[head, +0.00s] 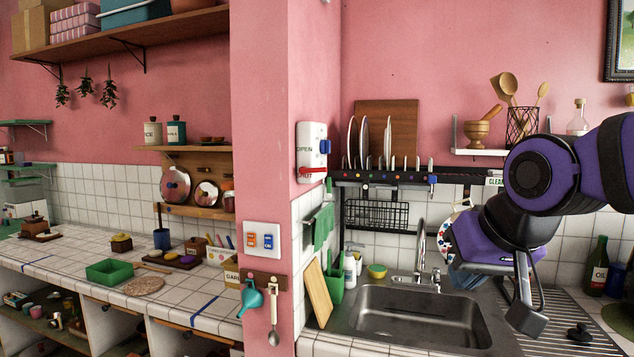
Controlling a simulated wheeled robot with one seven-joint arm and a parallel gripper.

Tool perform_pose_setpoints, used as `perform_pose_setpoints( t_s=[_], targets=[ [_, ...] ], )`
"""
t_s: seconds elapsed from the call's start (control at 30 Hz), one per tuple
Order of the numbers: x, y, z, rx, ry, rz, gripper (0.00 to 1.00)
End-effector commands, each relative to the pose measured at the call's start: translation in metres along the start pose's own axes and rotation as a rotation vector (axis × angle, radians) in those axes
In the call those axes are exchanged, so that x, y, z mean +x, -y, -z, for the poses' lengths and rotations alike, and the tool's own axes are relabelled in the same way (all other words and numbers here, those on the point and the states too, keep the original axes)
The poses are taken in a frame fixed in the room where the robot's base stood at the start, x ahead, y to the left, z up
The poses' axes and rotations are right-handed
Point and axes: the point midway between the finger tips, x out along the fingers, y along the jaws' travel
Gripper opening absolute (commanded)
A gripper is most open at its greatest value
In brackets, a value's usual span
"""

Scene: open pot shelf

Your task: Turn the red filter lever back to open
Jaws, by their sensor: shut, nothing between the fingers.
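A white panel (311,140) is mounted on the side face of the pink pillar, with "OPEN" printed at its middle left and a partly covered red label at its lower left. A red lever (314,169) lies roughly level across the panel's lower part. A blue part (325,147) sits at the panel's right edge.
A steel sink (360,322) with a tall tap (420,245) lies below and left of my gripper. A dish rack (385,176) with plates stands right of the panel. The pillar also carries a switch plate (262,241) and hooks with a teal scoop (251,298).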

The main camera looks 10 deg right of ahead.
Motion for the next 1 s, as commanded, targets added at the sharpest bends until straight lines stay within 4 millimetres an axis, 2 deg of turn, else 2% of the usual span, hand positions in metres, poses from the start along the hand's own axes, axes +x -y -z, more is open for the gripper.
perform_pose_setpoints(
  t_s=[0.03, 0.2, 0.5, 0.8, 1.0],
  targets=[
    [0.009, 0.008, 0.016, 0.057, -0.035, 0.021, 0.0],
    [0.033, 0.033, 0.07, 0.29, -0.172, 0.114, 0.0],
    [0.074, 0.074, 0.153, 0.704, -0.375, 0.328, 0.0],
    [0.115, 0.107, 0.22, 1.107, -0.533, 0.601, 0.0],
    [0.141, 0.124, 0.251, 1.351, -0.615, 0.818, 0.0]
  ],
)
